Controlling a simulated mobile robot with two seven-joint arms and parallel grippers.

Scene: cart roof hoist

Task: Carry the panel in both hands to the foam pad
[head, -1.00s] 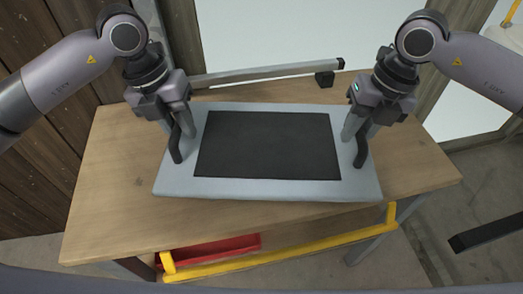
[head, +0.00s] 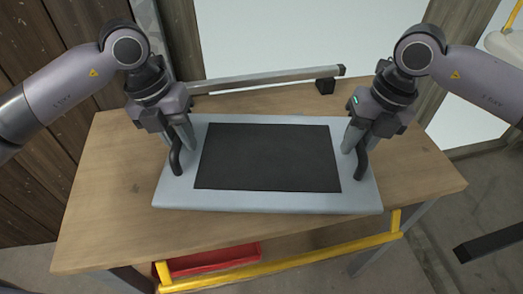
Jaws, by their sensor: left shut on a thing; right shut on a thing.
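The panel (head: 270,201) is a light grey slab with a large dark rectangle in its middle and a dark upright handle near each short side. It lies roughly level over the wooden table; I cannot tell whether it touches the top. My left gripper (head: 180,148) is shut on the panel's left handle (head: 175,160). My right gripper (head: 355,150) is shut on its right handle (head: 362,163). The fingers hide the upper parts of both handles. I cannot make out a foam pad in this view.
The wooden table (head: 110,200) has bare top on both sides of the panel. A yellow rail (head: 290,267) and a red tray (head: 215,258) are at the front. A dark bar (head: 490,238) is at the right.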

